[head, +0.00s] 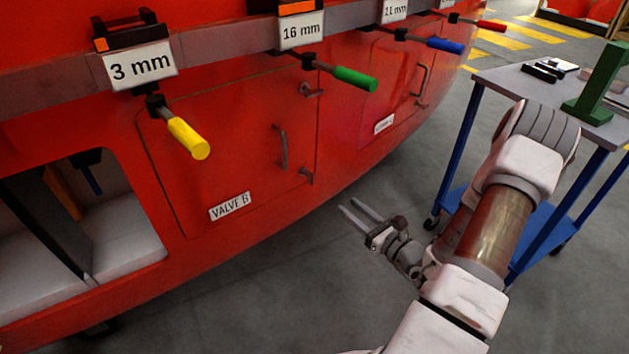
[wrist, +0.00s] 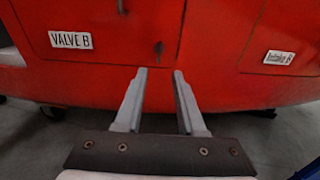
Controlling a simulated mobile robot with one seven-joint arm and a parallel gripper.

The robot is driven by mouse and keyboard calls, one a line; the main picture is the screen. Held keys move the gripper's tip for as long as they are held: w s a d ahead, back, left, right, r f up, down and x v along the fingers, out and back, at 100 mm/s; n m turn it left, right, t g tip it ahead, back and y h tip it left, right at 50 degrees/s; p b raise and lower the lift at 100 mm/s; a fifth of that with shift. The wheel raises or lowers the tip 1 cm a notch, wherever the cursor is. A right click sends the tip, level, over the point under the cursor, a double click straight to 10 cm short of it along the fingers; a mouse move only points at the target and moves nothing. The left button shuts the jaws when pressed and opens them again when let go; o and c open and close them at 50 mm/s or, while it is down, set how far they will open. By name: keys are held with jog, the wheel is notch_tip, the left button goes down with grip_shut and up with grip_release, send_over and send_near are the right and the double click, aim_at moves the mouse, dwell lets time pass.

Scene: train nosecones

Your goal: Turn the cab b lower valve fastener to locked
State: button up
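The red Valve B door (head: 225,150) has a white "VALVE B" label (head: 229,206), which also shows in the wrist view (wrist: 70,40). The lower fastener (head: 306,176) is a small dark latch near the door's lower right edge. In the wrist view the lower fastener (wrist: 159,48) looks roughly upright, just beyond and between my fingertips in the picture. My gripper (head: 347,204) is open and empty, in front of the door and apart from the fastener. Its two fingers (wrist: 159,73) are spread in the wrist view. The upper fastener (head: 311,90) sits near the door's upper right.
A curved door handle (head: 281,148) stands out left of the fastener. A blue-framed cart (head: 463,143) stands at right, behind my arm. Floor below the door is clear.

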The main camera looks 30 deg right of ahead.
aim_at(313, 177)
jog(key=b+x, duration=0.3)
jog(key=x, duration=1.2)
jog(key=shift+a, duration=0.1)
jog(key=shift+c, duration=0.3)
grip_shut()
